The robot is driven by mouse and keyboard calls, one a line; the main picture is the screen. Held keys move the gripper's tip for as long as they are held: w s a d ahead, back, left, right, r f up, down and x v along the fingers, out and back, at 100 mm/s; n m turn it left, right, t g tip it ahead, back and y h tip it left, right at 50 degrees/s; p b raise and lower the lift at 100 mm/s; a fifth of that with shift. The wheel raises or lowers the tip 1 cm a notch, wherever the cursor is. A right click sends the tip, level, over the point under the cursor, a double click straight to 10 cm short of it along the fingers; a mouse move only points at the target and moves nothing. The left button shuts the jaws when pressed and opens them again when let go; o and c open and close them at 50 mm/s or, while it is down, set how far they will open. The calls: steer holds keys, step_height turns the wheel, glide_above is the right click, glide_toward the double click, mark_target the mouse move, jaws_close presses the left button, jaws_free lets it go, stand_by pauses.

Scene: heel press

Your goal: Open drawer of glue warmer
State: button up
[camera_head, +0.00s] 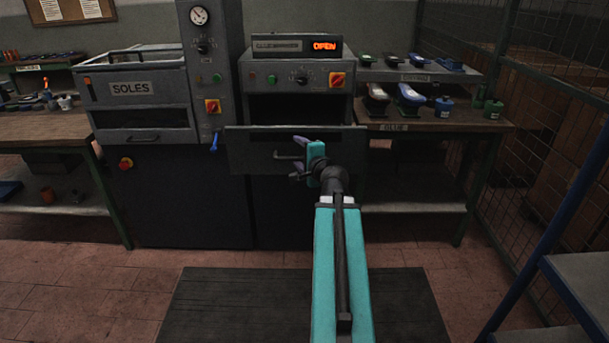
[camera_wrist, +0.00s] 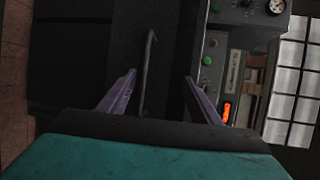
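The glue warmer (camera_head: 262,82) is the grey machine in the middle of the head view, with a lit display (camera_head: 324,46) reading OPEN. Its wide drawer front (camera_head: 250,152) stands forward of the body, with a dark opening above, so the drawer looks pulled out. The drawer's bar handle (camera_head: 287,156) also shows in the wrist view (camera_wrist: 149,72). My gripper (camera_head: 299,172) is at the drawer front, just by the handle. In the wrist view my gripper's (camera_wrist: 160,90) purple fingers are spread, with the handle between them, nearer the left finger; I see no finger touching it.
The soles machine (camera_head: 140,105) stands to the left, with a blue-tipped lever (camera_head: 214,142) near the drawer's left end. A shelf (camera_head: 440,126) with shoe forms and pots is at right. A wire cage (camera_head: 545,130) bounds the right side. A dark mat (camera_head: 220,305) lies on open floor.

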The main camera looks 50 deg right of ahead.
steer(key=shift+s+a+r+b, duration=0.4)
steer(key=shift+s+b, duration=0.2)
steer(key=shift+b, duration=0.55)
steer(key=shift+c, duration=0.9)
steer(key=shift+s+a+r+b, duration=0.1)
steer(key=shift+s+a+b, duration=0.1)
steer(key=shift+b, duration=0.1)
steer(key=c, duration=0.3)
steer(key=shift+f+b, duration=0.2)
steer(key=shift+b, duration=1.05)
steer(key=b, duration=0.3)
steer(key=shift+a+b, duration=0.2)
steer(key=shift+b, duration=0.1)
steer(key=s+a+b, duration=0.1)
steer(key=b, duration=0.7)
steer(key=shift+s+b, duration=0.35)
steer(key=shift+b, duration=0.05)
steer(key=s+a+b, duration=0.1)
steer(key=s+b, duration=0.1)
steer(key=s+a+b, duration=0.2)
steer(key=b, duration=0.1)
steer(key=s+a+r+b, duration=0.1)
steer(key=s+a+b, duration=0.1)
steer(key=b, duration=0.1)
steer(key=shift+s, duration=0.15)
